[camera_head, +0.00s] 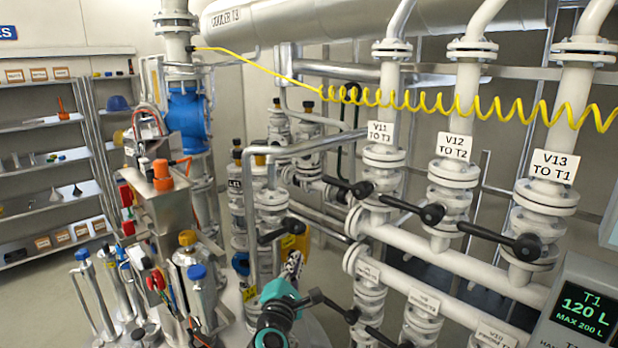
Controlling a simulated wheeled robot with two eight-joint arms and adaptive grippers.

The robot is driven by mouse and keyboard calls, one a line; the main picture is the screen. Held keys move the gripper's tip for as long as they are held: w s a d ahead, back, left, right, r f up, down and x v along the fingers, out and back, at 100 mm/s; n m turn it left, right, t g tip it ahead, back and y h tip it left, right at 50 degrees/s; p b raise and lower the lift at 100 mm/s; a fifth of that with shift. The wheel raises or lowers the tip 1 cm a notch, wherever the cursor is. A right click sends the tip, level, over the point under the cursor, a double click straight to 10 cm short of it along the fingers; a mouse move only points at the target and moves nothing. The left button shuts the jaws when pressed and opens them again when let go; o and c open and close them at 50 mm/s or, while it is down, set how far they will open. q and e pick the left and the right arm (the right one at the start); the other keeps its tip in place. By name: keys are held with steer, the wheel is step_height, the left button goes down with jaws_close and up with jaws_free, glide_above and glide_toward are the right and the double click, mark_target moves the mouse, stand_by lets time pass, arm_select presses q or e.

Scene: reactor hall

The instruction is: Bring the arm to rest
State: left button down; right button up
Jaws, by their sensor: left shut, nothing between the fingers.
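My left arm, with a teal joint, rises from the bottom centre. My left gripper (293,263) is at its upper end, small in the picture, shut and empty. It stands in front of the white pipes and valves, and I cannot tell whether it touches any of them. My right gripper is not in view.
Valves V11 (380,132), V12 (454,146) and V13 (555,166) have black levers jutting toward me. A yellow coiled hose (440,103) hangs across. A display (583,312) reads T1 120 L.

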arm_select(q)
steer(key=s+a+f+m+g+y, duration=0.1)
steer(key=s+a+f+m+g, duration=0.2)
steer(key=s+a+f+m, duration=0.2)
steer(key=s+a+f+m+g+y, duration=0.1)
steer(key=s+a+f+m+g, duration=0.3)
steer(key=s+f+m, duration=0.3)
steer(key=s+a+f+m+g+y, duration=0.1)
steer(key=s+a+f+m+g, duration=0.3)
steer(key=s+m, duration=0.7)
steer(key=s+a+f, duration=0.1)
steer(key=s+f, duration=0.1)
steer(key=s, duration=0.4)
steer(key=shift+s+a+m, duration=0.3)
steer(key=shift+s+m, duration=0.1)
